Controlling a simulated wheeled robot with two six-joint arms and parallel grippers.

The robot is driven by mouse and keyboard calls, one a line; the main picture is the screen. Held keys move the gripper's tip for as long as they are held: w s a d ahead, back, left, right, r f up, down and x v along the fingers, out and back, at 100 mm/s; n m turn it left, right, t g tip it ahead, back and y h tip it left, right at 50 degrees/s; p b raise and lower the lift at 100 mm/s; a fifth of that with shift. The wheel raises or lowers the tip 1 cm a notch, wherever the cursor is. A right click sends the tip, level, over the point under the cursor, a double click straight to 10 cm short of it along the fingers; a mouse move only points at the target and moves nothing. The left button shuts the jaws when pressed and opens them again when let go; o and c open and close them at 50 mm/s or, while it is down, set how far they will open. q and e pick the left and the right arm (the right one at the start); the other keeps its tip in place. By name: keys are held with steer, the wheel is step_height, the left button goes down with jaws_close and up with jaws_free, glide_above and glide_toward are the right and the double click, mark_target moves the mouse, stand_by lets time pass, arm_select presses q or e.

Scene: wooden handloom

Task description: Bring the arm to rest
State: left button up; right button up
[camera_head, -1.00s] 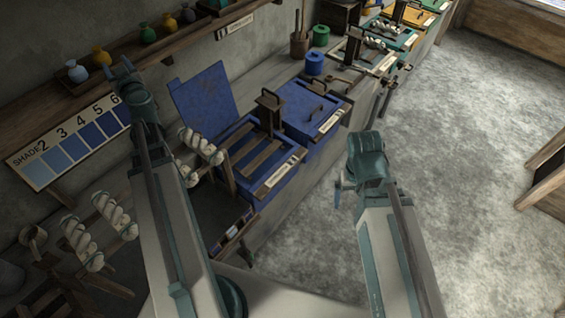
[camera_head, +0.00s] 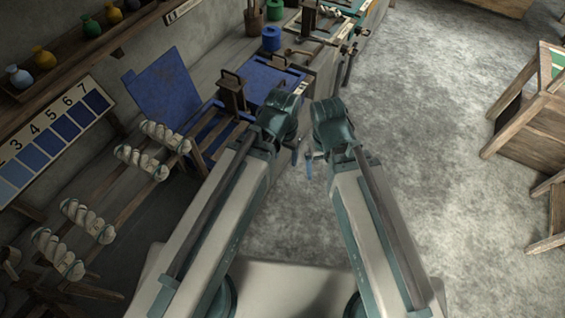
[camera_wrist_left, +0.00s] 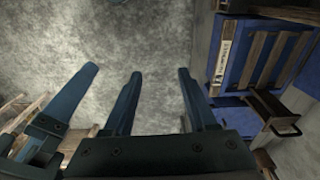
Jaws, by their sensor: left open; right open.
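My left arm reaches forward from the lower left in the head view, and my left gripper (camera_head: 295,150) is small at its far end. In the left wrist view its two fingers stand apart with nothing between them, so the left gripper (camera_wrist_left: 157,90) is open and empty over grey floor. My right gripper (camera_head: 309,166) is close beside it in the head view, with the right arm coming from the lower right. It looks empty and open, though its fingers are small there. A further dark finger-like part shows at the left of the left wrist view.
A blue box with a raised lid (camera_head: 168,90) stands left of my left arm. White yarn skeins (camera_head: 140,160) hang on a wooden rack at left. A numbered shade chart (camera_head: 55,135) is on the wall. Wooden furniture (camera_head: 535,130) is at right. Grey floor (camera_head: 420,130) lies clear between.

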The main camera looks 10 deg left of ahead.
arm_select(q)
steer(key=s, duration=0.1)
steer(key=s+g+y, duration=0.1)
steer(key=s, duration=0.1)
steer(key=shift+a+y, duration=0.2)
steer(key=shift+y, duration=0.1)
step_height(320, 180, down, 9)
steer(key=b, duration=0.9)
